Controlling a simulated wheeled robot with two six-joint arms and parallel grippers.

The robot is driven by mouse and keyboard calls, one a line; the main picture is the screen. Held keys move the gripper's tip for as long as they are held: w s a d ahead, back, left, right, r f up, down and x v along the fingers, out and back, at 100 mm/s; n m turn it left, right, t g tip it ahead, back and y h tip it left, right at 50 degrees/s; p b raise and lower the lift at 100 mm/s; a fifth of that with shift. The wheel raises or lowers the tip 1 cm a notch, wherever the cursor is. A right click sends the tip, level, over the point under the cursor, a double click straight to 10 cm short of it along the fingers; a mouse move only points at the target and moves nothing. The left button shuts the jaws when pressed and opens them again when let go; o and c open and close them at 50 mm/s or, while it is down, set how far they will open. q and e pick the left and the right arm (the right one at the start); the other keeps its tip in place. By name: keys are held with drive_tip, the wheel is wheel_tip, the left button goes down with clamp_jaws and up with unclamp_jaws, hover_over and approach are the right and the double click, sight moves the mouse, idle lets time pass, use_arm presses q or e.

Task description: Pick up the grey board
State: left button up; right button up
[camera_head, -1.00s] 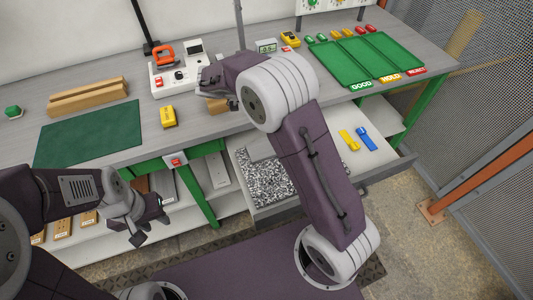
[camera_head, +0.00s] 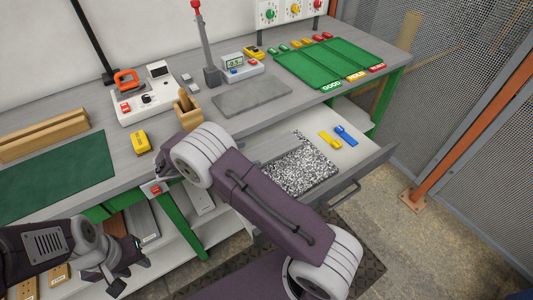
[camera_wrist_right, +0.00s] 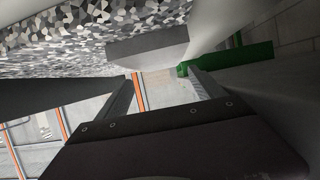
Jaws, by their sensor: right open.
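A flat grey slab (camera_head: 252,94) lies on the worktop in the head view. A smaller grey flat piece (camera_head: 268,149) lies beside a speckled panel (camera_head: 302,172) in the open drawer. I cannot tell for sure which is the grey board. In the right wrist view, a grey block (camera_wrist_right: 150,44) lies against a speckled surface (camera_wrist_right: 80,32), beyond the fingertips. My right gripper (camera_wrist_right: 160,82) is open with nothing between its fingers; my own arm hides it in the head view. My left gripper (camera_head: 128,276) is open and empty at the lower left, in front of the lower shelf.
The pulled-out drawer (camera_head: 376,165) also holds a yellow clip (camera_head: 329,140) and a blue clip (camera_head: 347,135). A wooden holder (camera_head: 187,108) stands near the worktop edge. Green trays (camera_head: 330,62) are at the back right. Boards (camera_head: 145,222) sit on the lower shelf.

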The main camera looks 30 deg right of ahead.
sight(267, 151)
drive_tip(key=shift+x, duration=3.8)
drive_tip(key=c, duration=1.3)
drive_tip(key=shift+o, duration=0.2)
drive_tip(key=shift+r, duration=0.1)
drive_tip(key=shift+r, duration=0.35)
wheel_tip(267, 151, up, 3)
drive_tip(key=d+r, duration=0.7)
drive_tip(key=d, duration=0.4)
drive_tip(key=shift+d, duration=0.3)
drive_tip(key=shift+r, duration=0.1)
